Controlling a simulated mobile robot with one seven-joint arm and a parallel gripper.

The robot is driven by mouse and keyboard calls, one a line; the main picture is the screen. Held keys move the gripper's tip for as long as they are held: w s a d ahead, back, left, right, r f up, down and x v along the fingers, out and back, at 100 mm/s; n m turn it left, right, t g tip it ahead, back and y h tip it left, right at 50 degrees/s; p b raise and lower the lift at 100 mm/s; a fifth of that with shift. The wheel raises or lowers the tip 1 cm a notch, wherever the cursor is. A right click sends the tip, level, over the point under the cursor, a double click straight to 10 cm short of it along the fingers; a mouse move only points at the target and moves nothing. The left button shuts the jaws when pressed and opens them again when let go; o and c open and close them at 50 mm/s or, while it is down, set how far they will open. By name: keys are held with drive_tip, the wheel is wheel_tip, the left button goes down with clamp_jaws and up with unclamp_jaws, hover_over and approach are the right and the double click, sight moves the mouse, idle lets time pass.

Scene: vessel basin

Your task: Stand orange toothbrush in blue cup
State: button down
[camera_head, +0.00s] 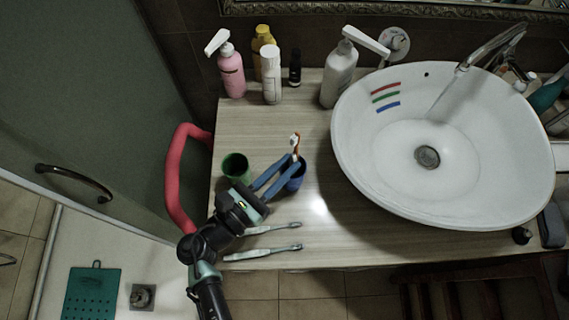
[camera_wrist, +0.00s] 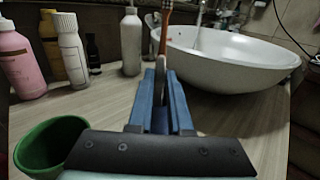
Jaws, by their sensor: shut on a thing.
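The orange toothbrush (camera_head: 296,146) is upright, with its white bristle head at the top. My gripper (camera_head: 291,161) has long blue fingers and is shut on the toothbrush's handle. In the wrist view the orange handle (camera_wrist: 164,38) rises from between the fingertips (camera_wrist: 161,72). The blue cup (camera_head: 297,179) stands on the counter under and just right of the fingers, which partly cover it. The lower end of the toothbrush is hidden, so I cannot tell whether it is inside the cup.
A green cup (camera_head: 236,167) stands close left of my gripper. Two pale toothbrushes (camera_head: 264,253) lie near the counter's front edge. The white basin (camera_head: 385,190) is to the right. Several bottles (camera_head: 271,78) stand at the back. The counter between bottles and cups is clear.

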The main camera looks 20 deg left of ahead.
drive_tip(key=c, duration=0.8)
unclamp_jaws()
drive_tip(key=shift+o, duration=0.2)
drive_tip(key=b+v, duration=0.2)
drive_tip(key=v, duration=1.1)
drive_tip(key=shift+w, duration=0.1)
